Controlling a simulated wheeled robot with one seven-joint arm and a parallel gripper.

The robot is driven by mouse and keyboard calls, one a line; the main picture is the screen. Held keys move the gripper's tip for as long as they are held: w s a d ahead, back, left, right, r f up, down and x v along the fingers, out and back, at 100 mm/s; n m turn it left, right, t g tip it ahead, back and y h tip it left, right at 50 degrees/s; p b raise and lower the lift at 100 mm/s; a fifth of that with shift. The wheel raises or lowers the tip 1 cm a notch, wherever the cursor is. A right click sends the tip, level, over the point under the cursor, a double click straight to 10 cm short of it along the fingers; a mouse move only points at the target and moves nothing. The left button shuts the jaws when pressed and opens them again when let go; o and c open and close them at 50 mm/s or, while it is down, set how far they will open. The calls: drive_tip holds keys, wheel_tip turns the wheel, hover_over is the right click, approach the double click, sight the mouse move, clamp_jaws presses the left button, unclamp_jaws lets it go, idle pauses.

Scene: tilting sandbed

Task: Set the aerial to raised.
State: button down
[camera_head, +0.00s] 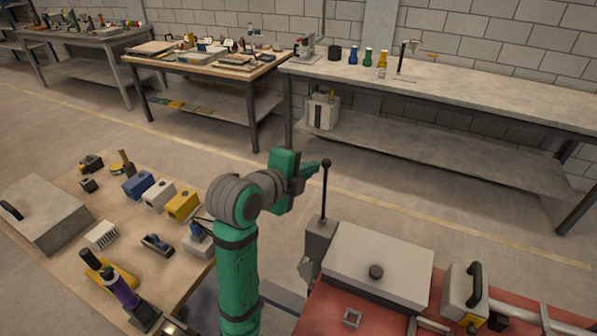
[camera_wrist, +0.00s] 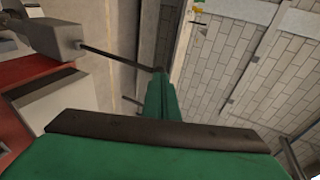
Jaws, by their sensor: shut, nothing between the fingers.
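The aerial (camera_head: 324,195) looks to be the thin black rod with a round knob on top. It stands nearly upright from a grey block (camera_head: 320,238) at the left edge of the red-topped bench. In the wrist view the rod (camera_wrist: 115,58) runs from the grey block (camera_wrist: 45,36) to its knob by my fingertips. My green gripper (camera_head: 312,170) is shut and empty, just left of the knob in the head view. In the wrist view its fingers (camera_wrist: 160,80) end at the knob. I cannot tell whether they touch it.
A grey lidded box (camera_head: 375,262) with a dark knob sits on the red bench (camera_head: 325,312), right of the rod. A handled case (camera_head: 463,292) stands farther right. A wooden table (camera_head: 120,215) with blocks and tools lies left of my arm. Open floor lies behind.

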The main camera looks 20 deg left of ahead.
sight(325, 160)
drive_tip(key=shift+w+d+f, duration=0.2)
drive_tip(key=shift+w+d, duration=0.15)
drive_tip(key=shift+w, duration=0.2)
drive_tip(key=shift+w+d+f, duration=0.2)
drive_tip(key=shift+w+d, duration=0.1)
drive_tip(key=shift+w, duration=0.25)
drive_tip(key=shift+a, duration=0.15)
drive_tip(key=shift+w, duration=1.25)
drive_tip(key=shift+d, duration=0.2)
drive_tip(key=r+v, duration=0.1)
drive_tip(key=v, duration=1.3)
drive_tip(key=shift+a+r, duration=0.15)
drive_tip(key=shift+a, duration=0.05)
